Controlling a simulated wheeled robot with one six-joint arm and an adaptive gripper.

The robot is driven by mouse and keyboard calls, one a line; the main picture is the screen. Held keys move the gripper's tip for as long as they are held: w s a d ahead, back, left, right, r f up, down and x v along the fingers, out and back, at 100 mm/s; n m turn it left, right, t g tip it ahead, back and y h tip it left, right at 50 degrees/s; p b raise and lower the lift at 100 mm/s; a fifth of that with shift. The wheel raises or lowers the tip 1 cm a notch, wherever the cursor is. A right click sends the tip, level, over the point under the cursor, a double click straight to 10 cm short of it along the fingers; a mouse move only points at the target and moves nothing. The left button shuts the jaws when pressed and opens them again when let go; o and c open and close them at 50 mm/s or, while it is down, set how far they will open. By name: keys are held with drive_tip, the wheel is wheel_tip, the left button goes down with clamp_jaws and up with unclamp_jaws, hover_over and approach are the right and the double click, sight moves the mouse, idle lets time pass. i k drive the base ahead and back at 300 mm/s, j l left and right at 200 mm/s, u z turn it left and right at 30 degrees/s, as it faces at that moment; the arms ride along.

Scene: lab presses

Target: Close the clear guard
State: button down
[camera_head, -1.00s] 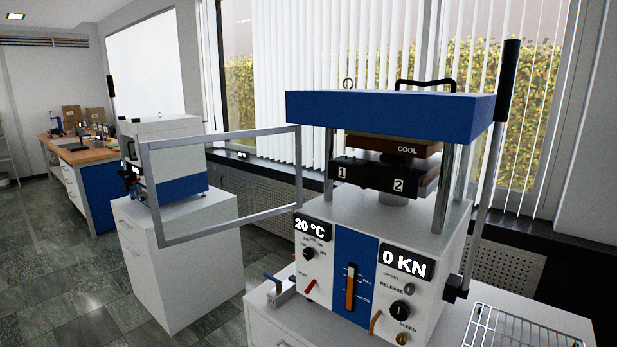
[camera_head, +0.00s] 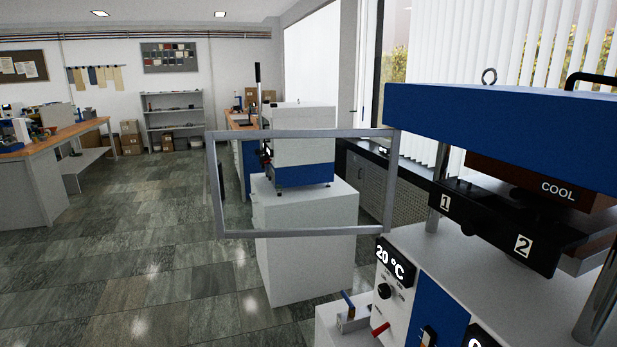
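The clear guard (camera_head: 303,133) is a see-through panel in a grey metal frame. It stands open, swung out to the left of the near press (camera_head: 480,125), with its right edge at the press's left side. A dark upright handle shows at the frame's left edge (camera_head: 213,180). The press's front is uncovered, so the black plates marked 1 and 2 and the brown block marked COOL (camera_head: 540,185) are in plain sight. The display reads 20 °C. My gripper is not in view.
A second press (camera_head: 303,150) stands on a white cabinet (camera_head: 310,240) behind the guard. A small metal fixture (camera_head: 350,312) sits at the near press's lower left. Wooden-topped benches (camera_head: 50,140) and a shelf (camera_head: 172,120) are further back. The tiled floor (camera_head: 140,250) at left is clear.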

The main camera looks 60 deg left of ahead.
sight(214, 166)
drive_tip(key=i+j, duration=0.1)
drive_tip(key=j, duration=0.5)
drive_tip(key=i+j, duration=0.1)
drive_tip(key=j, duration=0.55)
drive_tip(key=i+j, duration=0.1)
drive_tip(key=j, duration=1.1)
drive_tip(key=i+j, duration=0.15)
drive_tip(key=j, duration=0.5)
drive_tip(key=i+j, duration=0.1)
drive_tip(key=j, duration=0.5)
